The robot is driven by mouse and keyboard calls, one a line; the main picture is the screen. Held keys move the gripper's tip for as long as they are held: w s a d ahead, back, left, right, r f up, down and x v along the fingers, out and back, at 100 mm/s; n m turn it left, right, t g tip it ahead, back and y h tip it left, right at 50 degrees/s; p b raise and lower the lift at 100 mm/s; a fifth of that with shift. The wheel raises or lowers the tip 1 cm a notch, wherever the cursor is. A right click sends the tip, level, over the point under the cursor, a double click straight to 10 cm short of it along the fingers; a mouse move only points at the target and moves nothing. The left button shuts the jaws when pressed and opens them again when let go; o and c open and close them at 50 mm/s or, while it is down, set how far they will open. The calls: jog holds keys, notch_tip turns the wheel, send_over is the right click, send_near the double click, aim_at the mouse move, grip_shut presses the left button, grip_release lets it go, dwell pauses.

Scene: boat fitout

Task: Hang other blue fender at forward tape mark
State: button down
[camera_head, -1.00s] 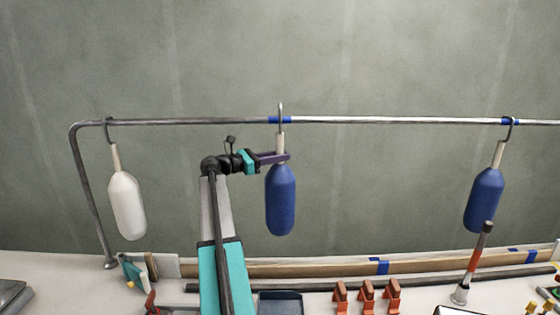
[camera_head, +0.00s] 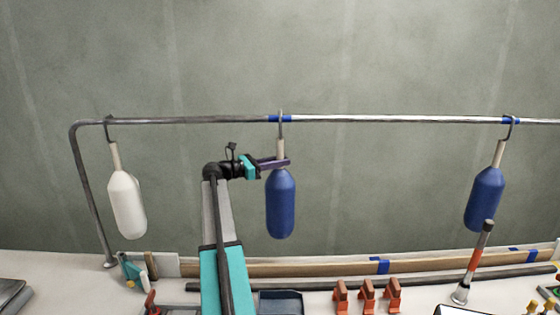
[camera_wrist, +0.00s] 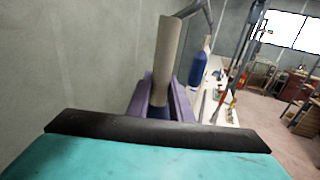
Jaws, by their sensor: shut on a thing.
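The blue fender (camera_head: 280,204) held by my gripper (camera_head: 282,163) hangs upright beneath the left blue tape mark (camera_head: 279,119) on the rail (camera_head: 400,121). My gripper is shut on its pale neck, which also shows between the purple fingers in the wrist view (camera_wrist: 166,62). Its hook (camera_head: 281,127) is at the tape; I cannot tell whether it bears on the rail. Another blue fender (camera_head: 485,200) hangs by its hook at the right tape mark (camera_head: 510,120). It also shows in the wrist view (camera_wrist: 198,68).
A white fender (camera_head: 127,205) hangs at the rail's left end. The wall behind the rail is bare.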

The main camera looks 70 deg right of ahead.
dwell(0.3)
jog(key=c, duration=1.5)
grip_release()
jog(key=shift+f, duration=0.1)
jog(key=shift+w+a, duration=0.1)
jog(key=shift+a, duration=0.05)
jog(key=b+v, duration=0.3)
jog(key=v, duration=1)
jog(key=shift+w+a+b, duration=0.2)
jog(key=shift+b, duration=0.2)
jog(key=shift+r, duration=0.3)
